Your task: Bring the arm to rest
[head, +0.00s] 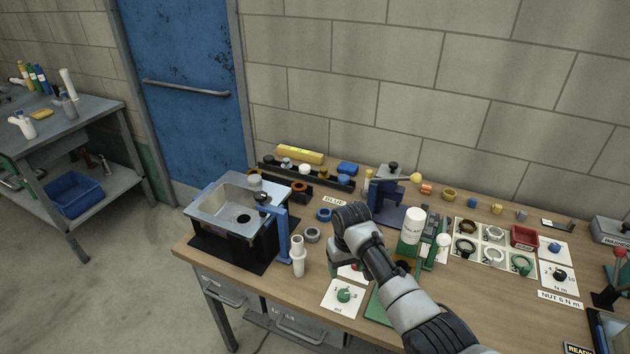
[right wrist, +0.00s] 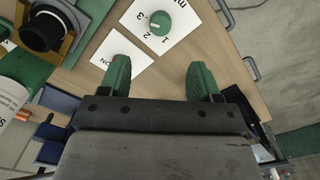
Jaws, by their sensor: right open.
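My right arm reaches in from the lower right of the head view, over the bench. In the right wrist view my right gripper (right wrist: 160,75) shows two green fingers spread apart with nothing between them. Beyond the fingers lie a white card with a green knob (right wrist: 160,22) and part of a second white card (right wrist: 121,55). The gripper looks apart from everything on the bench. In the head view the arm hides most of its fingers. My left gripper is in neither view.
The wooden bench (head: 262,300) is crowded. A sink box (head: 228,197) stands left, a white bottle (head: 412,225) in a green stand is close by the arm, and a tray of rings (head: 480,243) lies right. Open floor (head: 130,290) is left of the bench.

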